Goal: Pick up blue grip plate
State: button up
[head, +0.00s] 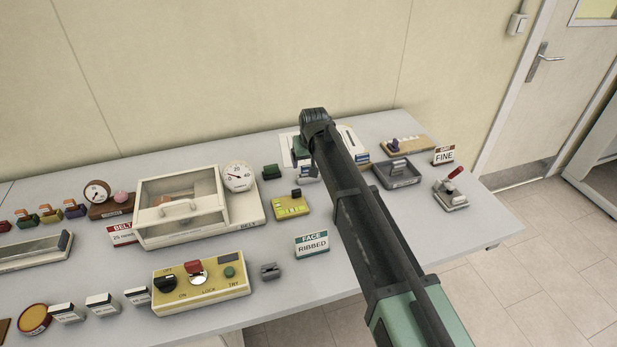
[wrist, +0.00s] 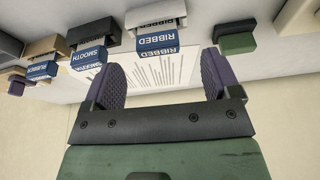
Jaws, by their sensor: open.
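My gripper (wrist: 162,64) is open in the wrist view, with two ridged purple pads wide apart and nothing held between them. A white block with a blue RIBBED label (wrist: 157,41) shows just beyond the gap between the pads. A black block with a blue SMOOTH label (wrist: 88,58) and a tan block with a blue RIBBED label (wrist: 43,69) stand to its left. The labels read upside down. I cannot tell which piece is the blue grip plate. In the head view my arm hides most of this area; the gripper's fingers are not visible there.
In the head view, a grey tray (head: 400,176) and a red-handled clamp (head: 452,194) stand right of my arm. A clear-lidded belt box (head: 180,205) and a yellow switch box (head: 202,285) stand left on the grey table (head: 330,275).

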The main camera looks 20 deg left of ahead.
aim_at(308, 166)
jog(key=b+x, duration=0.4)
jog(key=x, duration=0.1)
jog(key=shift+w+f, duration=0.1)
jog(key=shift+w, duration=0.15)
jog(key=shift+r, duration=0.25)
jog(key=shift+c, duration=0.2)
jog(key=c, duration=1)
